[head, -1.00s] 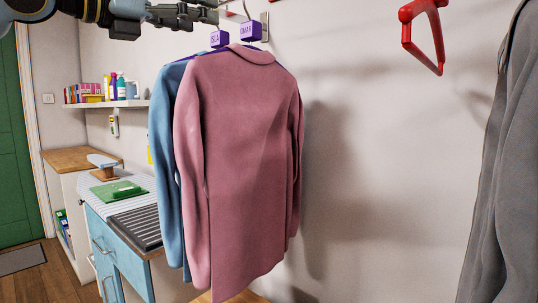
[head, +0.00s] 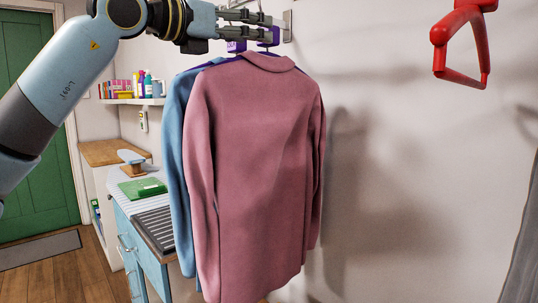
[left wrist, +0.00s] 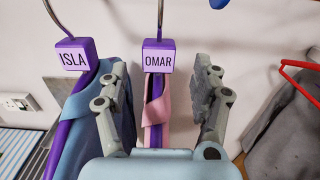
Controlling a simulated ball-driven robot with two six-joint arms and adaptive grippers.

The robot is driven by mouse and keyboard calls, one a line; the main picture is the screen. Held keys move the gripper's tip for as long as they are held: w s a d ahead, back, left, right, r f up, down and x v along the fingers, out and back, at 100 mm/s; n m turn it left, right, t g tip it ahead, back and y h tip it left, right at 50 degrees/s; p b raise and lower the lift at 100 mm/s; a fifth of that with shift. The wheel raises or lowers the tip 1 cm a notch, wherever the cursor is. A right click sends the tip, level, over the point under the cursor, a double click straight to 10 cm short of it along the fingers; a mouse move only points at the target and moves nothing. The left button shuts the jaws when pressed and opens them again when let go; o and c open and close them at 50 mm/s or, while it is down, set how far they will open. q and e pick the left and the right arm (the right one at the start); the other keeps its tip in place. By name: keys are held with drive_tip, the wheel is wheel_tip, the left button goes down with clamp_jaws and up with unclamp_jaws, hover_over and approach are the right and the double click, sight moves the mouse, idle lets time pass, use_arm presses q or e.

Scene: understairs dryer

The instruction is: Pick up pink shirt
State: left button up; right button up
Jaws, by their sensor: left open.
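The pink shirt (head: 258,165) hangs on a purple hanger (left wrist: 152,136) with a purple tag (left wrist: 158,57) that reads OMAR. The blue shirt (head: 174,130) hangs just left of it and partly behind, on a purple hanger tagged ISLA (left wrist: 75,56). My left gripper (head: 278,26) is open at the hanger tops, above the pink shirt's collar. In the left wrist view its fingers (left wrist: 162,78) stand on either side of the OMAR tag and the pink collar (left wrist: 164,105), with no clear contact. The left finger overlaps the blue shirt in that view. My right gripper is out of view.
A red hanger-like frame (head: 484,45) is at the upper right, and a grey garment (head: 526,260) is at the right edge. A blue cabinet with a ridged drainer (head: 155,230) and a shelf of bottles (head: 132,101) lie to the left. Bare wall is right of the pink shirt.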

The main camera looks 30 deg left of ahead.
sight(268, 46)
use_arm(q)
drive_tip(key=shift+w+d, duration=0.15)
drive_tip(key=shift+w, duration=0.2)
drive_tip(key=x, duration=0.1)
drive_tip(key=p+x, duration=0.2)
drive_tip(key=x, duration=0.1)
drive_tip(key=shift+w+r, duration=0.15)
drive_tip(key=shift+r, duration=0.1)
drive_tip(key=shift+w+f, duration=0.1)
drive_tip(key=shift+w, duration=0.2)
clamp_jaws()
